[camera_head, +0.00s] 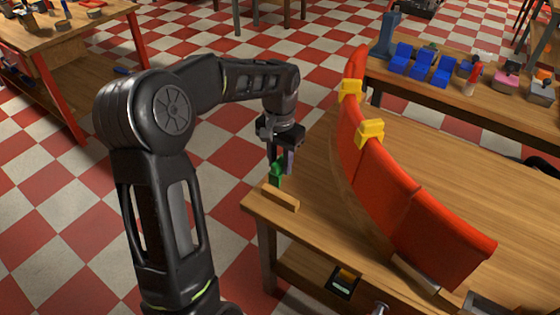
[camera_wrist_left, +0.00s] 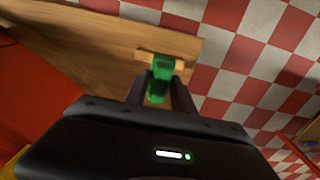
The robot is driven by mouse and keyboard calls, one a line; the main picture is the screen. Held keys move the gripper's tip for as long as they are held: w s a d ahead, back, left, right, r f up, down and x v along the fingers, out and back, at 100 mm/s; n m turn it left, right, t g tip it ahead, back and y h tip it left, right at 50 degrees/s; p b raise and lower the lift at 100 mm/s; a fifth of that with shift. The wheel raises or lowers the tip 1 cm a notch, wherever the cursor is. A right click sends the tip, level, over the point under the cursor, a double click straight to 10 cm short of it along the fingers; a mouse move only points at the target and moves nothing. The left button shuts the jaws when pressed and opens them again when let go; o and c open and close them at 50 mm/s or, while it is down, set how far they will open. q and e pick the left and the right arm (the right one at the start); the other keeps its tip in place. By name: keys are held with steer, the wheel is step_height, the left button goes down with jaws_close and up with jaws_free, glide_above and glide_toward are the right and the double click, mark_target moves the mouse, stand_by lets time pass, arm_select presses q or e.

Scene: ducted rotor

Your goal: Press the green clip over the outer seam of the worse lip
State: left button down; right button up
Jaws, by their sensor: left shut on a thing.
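The green clip (camera_head: 276,174) is between the fingers of my left gripper (camera_head: 279,163), which is shut on it. The clip is over the near left corner of the wooden table, just above or at a small wooden block (camera_head: 281,197); I cannot tell whether they touch. In the left wrist view the clip (camera_wrist_left: 161,80) sits between the fingertips, in front of the block (camera_wrist_left: 168,56). The curved red duct (camera_head: 378,185) stands on the table to the right, apart from the gripper. Two yellow clips (camera_head: 370,133) sit over its upper edge. My right gripper is not in view.
The wooden table (camera_head: 310,165) has bare room between the gripper and the red duct. A rear bench (camera_head: 490,112) holds blue bins (camera_head: 421,66) and other small items. Another workbench (camera_head: 60,62) stands at the far left. The checkered floor is open between them.

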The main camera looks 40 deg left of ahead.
mark_target(280, 160)
arm_select(q)
steer(key=shift+r+p, duration=1.8)
steer(key=shift+r, duration=0.65)
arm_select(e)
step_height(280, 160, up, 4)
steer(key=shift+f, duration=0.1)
